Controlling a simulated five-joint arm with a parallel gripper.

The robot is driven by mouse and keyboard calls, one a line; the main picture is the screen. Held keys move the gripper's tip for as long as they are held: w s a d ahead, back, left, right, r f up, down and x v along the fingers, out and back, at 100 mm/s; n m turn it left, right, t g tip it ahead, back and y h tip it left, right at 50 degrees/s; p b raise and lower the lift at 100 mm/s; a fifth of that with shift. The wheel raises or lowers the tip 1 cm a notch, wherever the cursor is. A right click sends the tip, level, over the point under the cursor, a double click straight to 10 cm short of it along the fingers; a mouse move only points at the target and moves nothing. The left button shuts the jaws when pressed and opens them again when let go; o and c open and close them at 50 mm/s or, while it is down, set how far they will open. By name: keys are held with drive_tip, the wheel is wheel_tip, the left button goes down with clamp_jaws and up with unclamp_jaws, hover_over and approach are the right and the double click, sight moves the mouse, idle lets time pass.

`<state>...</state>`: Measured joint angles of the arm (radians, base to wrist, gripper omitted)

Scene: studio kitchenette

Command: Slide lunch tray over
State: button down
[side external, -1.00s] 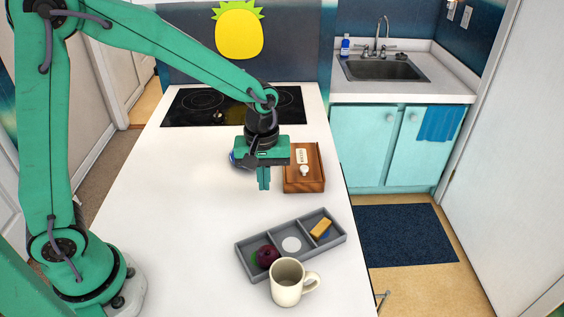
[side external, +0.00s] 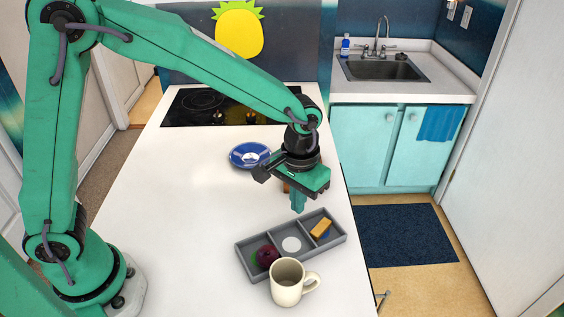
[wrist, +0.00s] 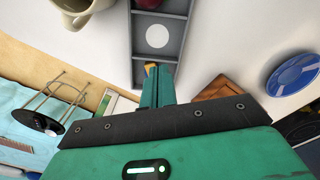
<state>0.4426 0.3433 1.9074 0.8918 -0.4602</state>
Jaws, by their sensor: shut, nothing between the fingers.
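The grey lunch tray (side external: 331,242) lies on the white counter, with three compartments in a row. The left one holds a dark red round item (side external: 267,256) with some green beside it. My gripper (side external: 298,209) is shut and empty, pointing down just behind the tray's right end. In the wrist view, the fingers (wrist: 154,75) overlap the tray's (wrist: 157,57) near end and partly hide the block. I cannot tell whether they touch the tray.
A cream mug (side external: 287,284) stands close in front of the tray. A blue plate (side external: 248,155) lies behind and left. A wooden box (wrist: 222,88) is mostly hidden behind my gripper in the side view. The counter's right edge is close to the tray. The counter left of the tray is clear.

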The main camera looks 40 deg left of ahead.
sight(275, 251)
wheel_tip(275, 251, down, 10)
drive_tip(key=shift+f, duration=0.1)
drive_tip(key=shift+s, duration=2)
drive_tip(key=shift+s, duration=1.55)
drive_tip(key=shift+w, duration=0.1)
